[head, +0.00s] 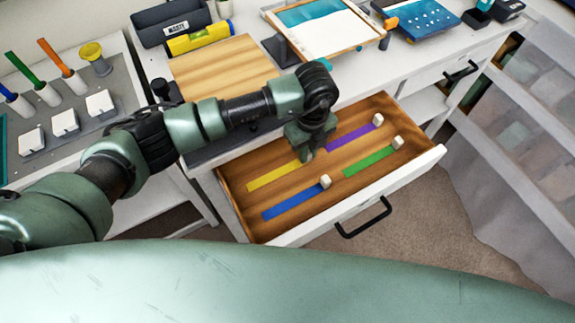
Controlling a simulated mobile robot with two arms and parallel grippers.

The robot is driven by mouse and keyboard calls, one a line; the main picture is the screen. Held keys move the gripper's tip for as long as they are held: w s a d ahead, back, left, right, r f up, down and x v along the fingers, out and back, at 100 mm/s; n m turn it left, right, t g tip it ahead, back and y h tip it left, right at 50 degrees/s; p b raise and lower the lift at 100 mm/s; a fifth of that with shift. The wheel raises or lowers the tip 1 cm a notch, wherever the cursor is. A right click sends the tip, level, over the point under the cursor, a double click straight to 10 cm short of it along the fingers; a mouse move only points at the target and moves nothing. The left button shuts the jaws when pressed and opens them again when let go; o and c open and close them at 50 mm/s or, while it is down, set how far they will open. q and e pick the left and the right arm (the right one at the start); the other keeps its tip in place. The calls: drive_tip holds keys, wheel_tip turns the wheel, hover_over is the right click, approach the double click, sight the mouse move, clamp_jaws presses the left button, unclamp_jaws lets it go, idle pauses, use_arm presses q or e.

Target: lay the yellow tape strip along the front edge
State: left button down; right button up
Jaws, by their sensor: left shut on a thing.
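The yellow tape strip (272,177) lies in the open wooden drawer (240,215), at its back left. My left gripper (308,153) reaches down into the drawer at the strip's right end and is shut on that end. The gripper hides this end, so I cannot see a white block there like those on the other strips. The strip looks flat on or just above the drawer floor; I cannot tell which. My right gripper is out of view.
Blue (293,203), purple (352,138) and green (368,160) strips with white end blocks lie in the drawer. A wooden board (220,65) and a framed tray (318,28) sit on the bench above. A yellow level (200,40) lies behind the board.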

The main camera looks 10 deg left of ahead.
use_arm(q)
drive_tip(key=shift+r+p, duration=0.7)
drive_tip(key=shift+r, duration=0.35)
drive_tip(key=shift+r+p, duration=2.1)
drive_tip(key=shift+r, duration=0.9)
